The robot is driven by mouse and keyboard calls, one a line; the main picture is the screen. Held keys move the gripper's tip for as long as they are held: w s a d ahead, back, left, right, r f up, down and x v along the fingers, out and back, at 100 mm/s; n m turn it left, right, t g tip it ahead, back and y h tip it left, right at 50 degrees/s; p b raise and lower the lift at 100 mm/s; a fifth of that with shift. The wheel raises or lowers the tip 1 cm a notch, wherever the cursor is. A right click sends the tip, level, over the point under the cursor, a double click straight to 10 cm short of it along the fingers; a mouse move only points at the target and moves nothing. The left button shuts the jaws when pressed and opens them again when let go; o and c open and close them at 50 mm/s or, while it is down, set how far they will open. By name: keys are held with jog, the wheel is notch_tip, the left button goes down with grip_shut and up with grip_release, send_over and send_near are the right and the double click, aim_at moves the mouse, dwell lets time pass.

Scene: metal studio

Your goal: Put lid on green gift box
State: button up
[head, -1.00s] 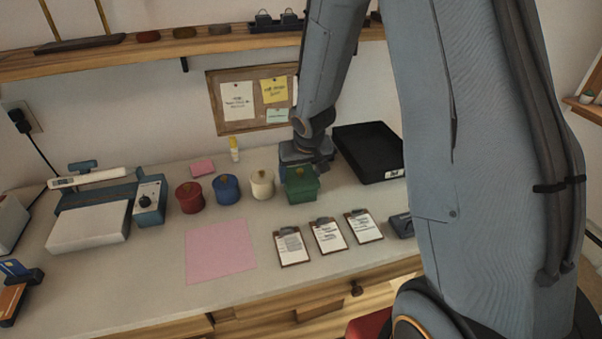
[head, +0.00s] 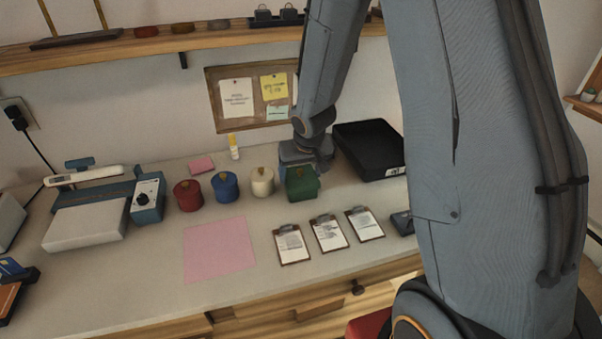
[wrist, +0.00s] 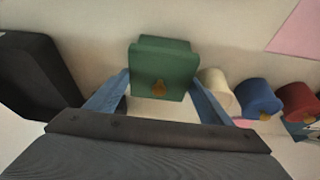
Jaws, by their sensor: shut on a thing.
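The green gift box (head: 303,194) stands on the counter at the right end of a row of round pots. Its green lid (wrist: 170,73) has a gold knob and lies over the box top in line with it. I cannot tell whether it is fully seated. In the wrist view a strip of the green box (wrist: 163,43) shows beyond the lid. My gripper (wrist: 162,86) is shut on the lid, with one blue finger at each side. In the head view my gripper (head: 304,160) is just behind the box and partly hidden by it.
White (head: 262,183), blue (head: 226,187) and red (head: 188,197) lidded pots stand close to the left. A black tray (head: 370,152) lies to the right. Several clipboards (head: 328,234) and a pink sheet (head: 219,250) lie in front. A noticeboard (head: 219,115) is on the wall behind.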

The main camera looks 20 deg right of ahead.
jog(key=shift+f+b, duration=0.6)
jog(key=shift+b, duration=0.1)
dwell(0.4)
jog(key=o, duration=1.1)
jog(key=shift+r, duration=0.1)
jog(key=p+v, duration=0.6)
jog(key=v, duration=0.1)
jog(key=shift+s+r, duration=0.2)
jog(key=shift+r, duration=0.1)
